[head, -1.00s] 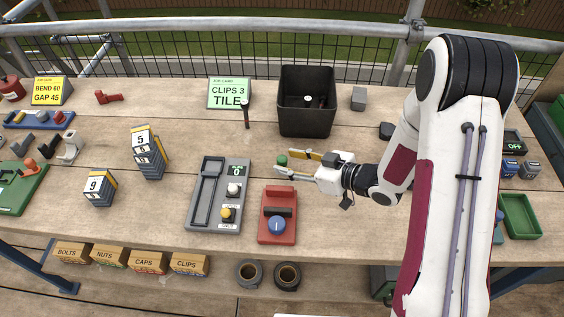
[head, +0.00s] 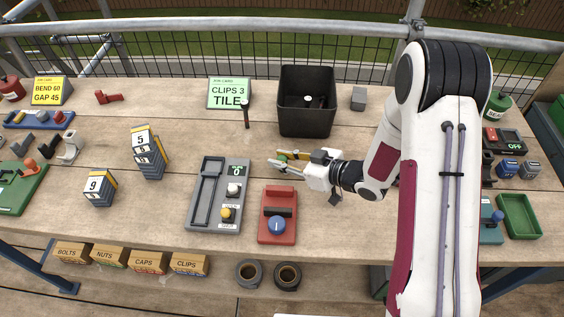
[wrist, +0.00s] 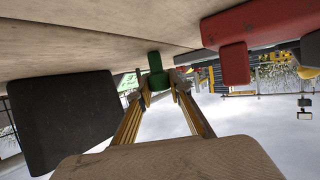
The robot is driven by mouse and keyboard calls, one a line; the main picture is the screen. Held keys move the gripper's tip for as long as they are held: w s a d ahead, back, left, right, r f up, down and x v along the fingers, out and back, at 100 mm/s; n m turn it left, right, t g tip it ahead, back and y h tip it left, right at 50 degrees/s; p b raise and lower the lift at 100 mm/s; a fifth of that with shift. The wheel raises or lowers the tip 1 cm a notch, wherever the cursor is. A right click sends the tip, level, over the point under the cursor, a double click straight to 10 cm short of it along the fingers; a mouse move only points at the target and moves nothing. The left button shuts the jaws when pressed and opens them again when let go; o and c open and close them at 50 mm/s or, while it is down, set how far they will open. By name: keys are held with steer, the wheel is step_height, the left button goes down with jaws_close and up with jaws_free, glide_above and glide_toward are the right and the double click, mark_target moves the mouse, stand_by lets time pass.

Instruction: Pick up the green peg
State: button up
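The green peg (head: 282,158) is small and upright on the wooden bench, left of my arm and behind the red fixture. My gripper (head: 273,157) reaches in from the right with one finger on either side of the peg. In the wrist view the green peg (wrist: 156,70) stands between the two fingertips (wrist: 160,88), which lie close against its sides. The fingers are drawn in around it. The peg's lower end seems to meet the bench, and I see no clear gap there.
A red fixture with a blue knob (head: 277,226) stands just in front of my gripper. A black bin (head: 305,122) is behind it. A grey press (head: 205,215) is to the left, near numbered tile stacks (head: 148,160). Bare bench lies between the peg and the bin.

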mark_target(282, 158)
steer(key=shift+r, duration=0.15)
stand_by(0.3)
steer(key=shift+r, duration=4.9)
